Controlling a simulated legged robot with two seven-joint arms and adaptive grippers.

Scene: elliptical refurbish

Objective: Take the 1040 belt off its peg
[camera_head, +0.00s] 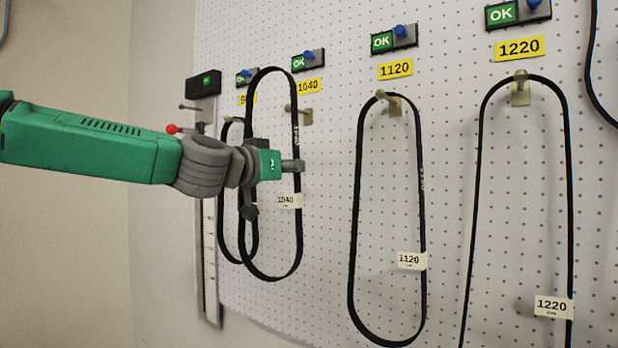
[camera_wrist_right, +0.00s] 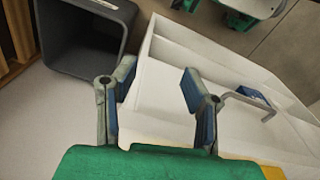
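The 1040 belt (camera_head: 273,278) is a black loop with a white 1040 tag (camera_head: 287,201), left of centre in the head view. Its top stands clearly above its peg (camera_head: 305,116), and its right strand crosses the peg in the picture. I cannot tell whether the loop still surrounds the peg tip. My left gripper (camera_head: 290,166) is at the belt's right strand, above the tag, and appears shut on it; the fingers are partly hidden. My right gripper (camera_wrist_right: 158,92) is open and empty in the right wrist view.
The shorter belt (camera_head: 226,240) hangs close behind on the left. The 1120 belt (camera_head: 352,240) and 1220 belt (camera_head: 475,210) hang to the right on the pegboard (camera_head: 455,130). Near my right gripper are a dark bin (camera_wrist_right: 80,40) and a white tray (camera_wrist_right: 160,75).

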